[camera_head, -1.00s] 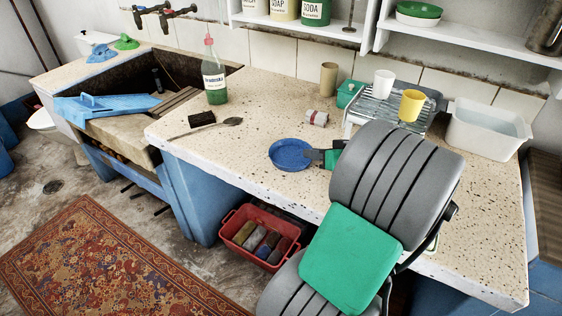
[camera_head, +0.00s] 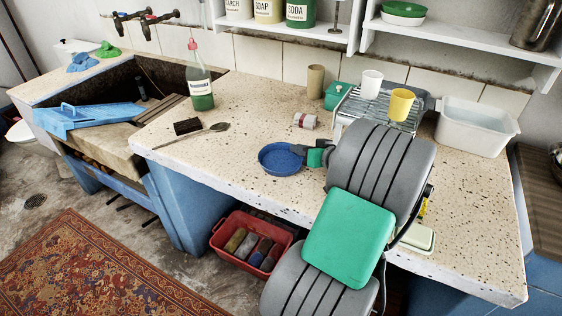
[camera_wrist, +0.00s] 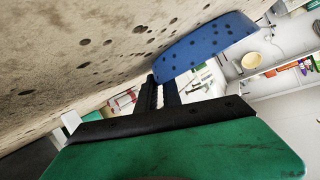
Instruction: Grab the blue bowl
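The blue bowl (camera_head: 281,160) rests on the speckled stone counter near its front edge, in the middle of the head view. In the wrist view the bowl (camera_wrist: 205,45) shows as a dotted blue shape at the upper right. My gripper (camera_head: 300,150) comes from the right, its dark fingertips at the bowl's right rim. In the wrist view the fingers (camera_wrist: 160,88) reach to the near end of the bowl, with a narrow gap between them. I cannot tell whether the rim is between the fingers or whether they grip it.
Behind the bowl lie a small cylinder (camera_head: 304,121) and a metal rack (camera_head: 362,112) with a white cup (camera_head: 371,84) and a yellow cup (camera_head: 401,104). The counter just left of the bowl is clear.

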